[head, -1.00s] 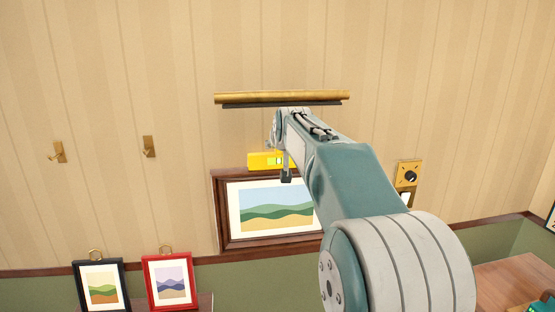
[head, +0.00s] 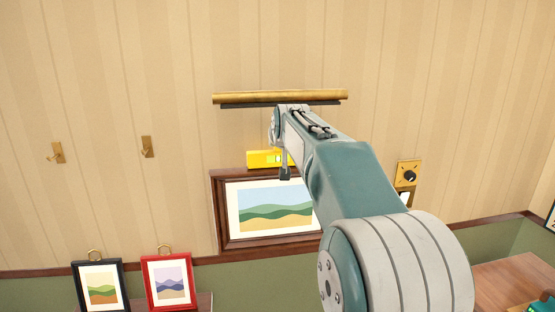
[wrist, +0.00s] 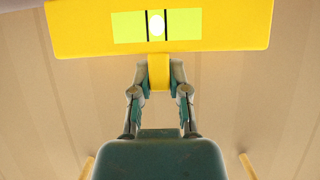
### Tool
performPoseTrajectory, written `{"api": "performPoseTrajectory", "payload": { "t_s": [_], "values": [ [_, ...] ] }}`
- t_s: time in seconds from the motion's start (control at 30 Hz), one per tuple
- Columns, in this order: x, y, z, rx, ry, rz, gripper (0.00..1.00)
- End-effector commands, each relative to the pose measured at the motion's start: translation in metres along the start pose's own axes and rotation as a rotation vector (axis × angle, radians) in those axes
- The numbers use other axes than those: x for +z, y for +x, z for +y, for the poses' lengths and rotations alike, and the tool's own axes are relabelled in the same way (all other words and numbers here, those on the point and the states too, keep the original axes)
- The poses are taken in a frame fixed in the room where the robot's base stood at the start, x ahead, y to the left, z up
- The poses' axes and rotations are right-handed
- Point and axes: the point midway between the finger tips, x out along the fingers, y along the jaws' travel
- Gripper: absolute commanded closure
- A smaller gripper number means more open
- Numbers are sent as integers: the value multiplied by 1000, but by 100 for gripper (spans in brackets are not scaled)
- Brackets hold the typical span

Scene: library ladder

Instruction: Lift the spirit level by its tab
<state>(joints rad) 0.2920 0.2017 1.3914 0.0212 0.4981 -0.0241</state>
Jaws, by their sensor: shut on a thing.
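The yellow spirit level (wrist: 85,28) spans the top of the wrist view, with its green vial and bubble in the middle. Its short yellow tab (wrist: 159,72) sits between the fingertips of my gripper (wrist: 158,78), which is shut on it. In the head view the level (head: 258,158) shows just above the top edge of the brown-framed landscape picture (head: 272,208). The right part of the level and most of my gripper are hidden behind my arm there. I cannot tell in the head view whether the level touches the frame.
A brass picture light (head: 280,97) juts out just above my wrist. Two brass hooks (head: 57,153) are on the wall at left. A black-framed picture (head: 99,287) and a red-framed picture (head: 168,280) stand below. A brass dial plate (head: 408,173) is at right.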

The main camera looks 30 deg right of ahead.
Motion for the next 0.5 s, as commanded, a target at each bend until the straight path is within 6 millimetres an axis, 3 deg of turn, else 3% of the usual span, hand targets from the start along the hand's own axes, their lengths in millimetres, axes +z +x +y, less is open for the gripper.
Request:
{"api": "performPoseTrajectory", "payload": {
  "t_s": [0.5],
  "values": [
    [-3,-14,0,0,0,1,97]
  ]
}}
